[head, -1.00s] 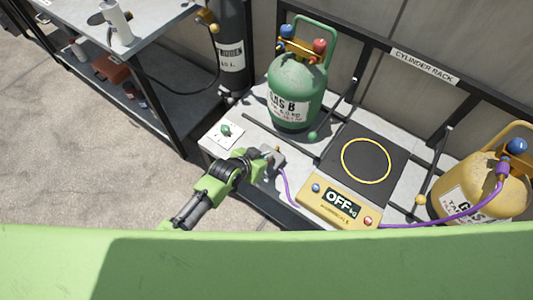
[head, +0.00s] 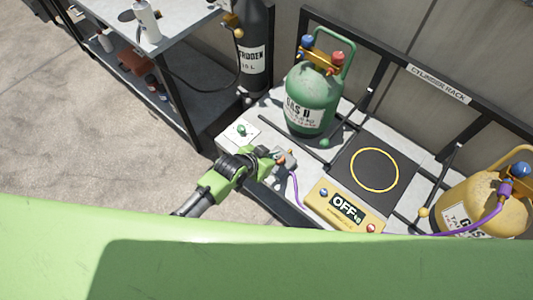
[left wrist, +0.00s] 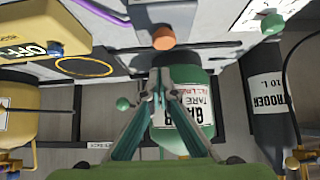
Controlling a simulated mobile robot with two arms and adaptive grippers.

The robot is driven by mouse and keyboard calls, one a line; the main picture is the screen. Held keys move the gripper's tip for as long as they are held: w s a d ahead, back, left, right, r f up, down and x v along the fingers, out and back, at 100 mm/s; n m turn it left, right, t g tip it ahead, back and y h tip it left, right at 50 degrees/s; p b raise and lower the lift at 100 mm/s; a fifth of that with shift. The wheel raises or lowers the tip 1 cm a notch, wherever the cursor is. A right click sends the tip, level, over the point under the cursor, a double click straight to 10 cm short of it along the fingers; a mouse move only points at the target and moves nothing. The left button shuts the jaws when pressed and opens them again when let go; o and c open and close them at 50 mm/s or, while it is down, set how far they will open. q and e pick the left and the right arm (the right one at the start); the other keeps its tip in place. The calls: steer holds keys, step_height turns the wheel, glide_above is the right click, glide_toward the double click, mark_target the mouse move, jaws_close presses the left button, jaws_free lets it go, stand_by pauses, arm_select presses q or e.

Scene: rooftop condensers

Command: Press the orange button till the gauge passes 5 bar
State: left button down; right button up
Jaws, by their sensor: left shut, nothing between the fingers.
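The orange button (left wrist: 163,38) shows on a grey block in the left wrist view, just beyond my fingertips. My left gripper (left wrist: 162,74) is shut and empty, its two fingers meeting below the button in the picture. A small gap shows between them, though contact is hard to judge. In the head view my left gripper (head: 275,162) is beside the small grey block (head: 288,163) and partly hides it. A white dial with black marks (left wrist: 262,14) is cut off at the top right of the wrist view; its reading is unclear. My right gripper is not in view.
A green gas cylinder (head: 312,95) stands behind the block. A scale pad (head: 353,180) and its yellow OFF display (head: 343,208) lie to the right, with a yellow cylinder (head: 470,205) beyond. A white plate with a green knob (head: 241,130) is left. A purple hose runs close by.

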arm_select(q)
steer(key=v, duration=0.6)
steer(key=shift+a+r+p, duration=0.15)
steer(key=shift+r+p, duration=0.15)
steer(key=shift+s, duration=0.1)
steer(key=s+a+f+n+g+y, duration=0.1)
steer(key=s+a+f, duration=0.4)
steer(key=f, duration=0.3)
steer(key=s+a+f+n+g+y, duration=0.15)
steer(key=s+a+f, duration=0.25)
steer(key=f, duration=0.4)
steer(key=s+a+f+n+y, duration=0.1)
steer(key=s+a+f, duration=0.4)
steer(key=f, duration=0.3)
steer(key=s+a+f+g, duration=0.1)
steer(key=s+f, duration=0.2)
steer(key=s, duration=0.5)
steer(key=s+a+f+n+g+y, duration=0.1)
steer(key=s+f, duration=0.3)
steer(key=s, duration=0.4)
steer(key=s+a+f+g, duration=0.1)
steer(key=s+a+f, duration=0.2)
steer(key=s, duration=0.5)
steer(key=shift+s+a+f+g+y, duration=0.25)
steer(key=shift+s+f+g+y, duration=0.15)
steer(key=shift+f, duration=0.1)
